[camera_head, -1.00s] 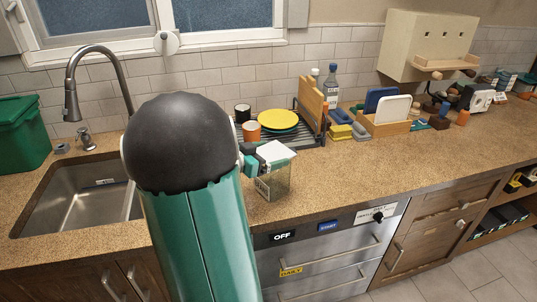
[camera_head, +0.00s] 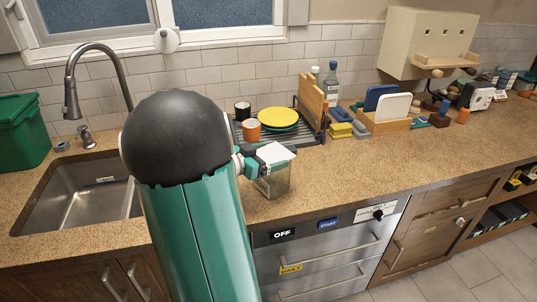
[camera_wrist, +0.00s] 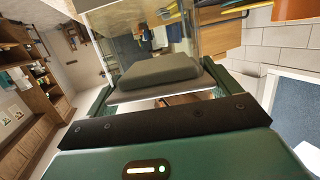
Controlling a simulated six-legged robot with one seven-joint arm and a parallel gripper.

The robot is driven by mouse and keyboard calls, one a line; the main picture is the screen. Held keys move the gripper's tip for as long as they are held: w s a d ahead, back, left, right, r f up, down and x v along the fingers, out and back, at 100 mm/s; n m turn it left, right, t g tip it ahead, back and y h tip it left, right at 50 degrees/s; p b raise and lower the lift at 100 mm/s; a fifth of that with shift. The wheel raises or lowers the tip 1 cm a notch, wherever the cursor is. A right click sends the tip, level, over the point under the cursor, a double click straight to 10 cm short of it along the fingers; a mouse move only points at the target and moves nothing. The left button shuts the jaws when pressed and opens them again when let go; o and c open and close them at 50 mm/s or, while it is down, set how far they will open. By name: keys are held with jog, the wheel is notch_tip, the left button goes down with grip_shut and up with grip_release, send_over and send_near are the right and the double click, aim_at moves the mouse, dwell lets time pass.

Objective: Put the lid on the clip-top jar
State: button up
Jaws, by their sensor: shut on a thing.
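The clip-top jar (camera_head: 272,185) is a clear, square-sided glass jar standing on the counter right of my arm. Its glass also shows at the top of the wrist view (camera_wrist: 140,32). The lid (camera_head: 277,152) is a flat, pale square at the top of the jar. In the wrist view the lid (camera_wrist: 160,76) shows as a grey slab between my fingers. My gripper (camera_head: 257,159) is shut on the lid at the jar's upper left. Whether the lid is fully seated or slightly above the rim I cannot tell. My arm hides part of the counter.
The sink (camera_head: 85,200) lies left. A dish rack with a yellow plate (camera_head: 279,118) and an orange mug (camera_head: 251,130) stands behind the jar. A board holder (camera_head: 385,126) stands to the right. The counter right of the jar is clear; its front edge is close.

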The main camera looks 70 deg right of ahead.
jog(key=shift+f, duration=0.15)
jog(key=o, duration=0.7)
jog(key=shift+o, duration=0.2)
jog(key=v, duration=1.4)
jog(key=shift+f, duration=0.1)
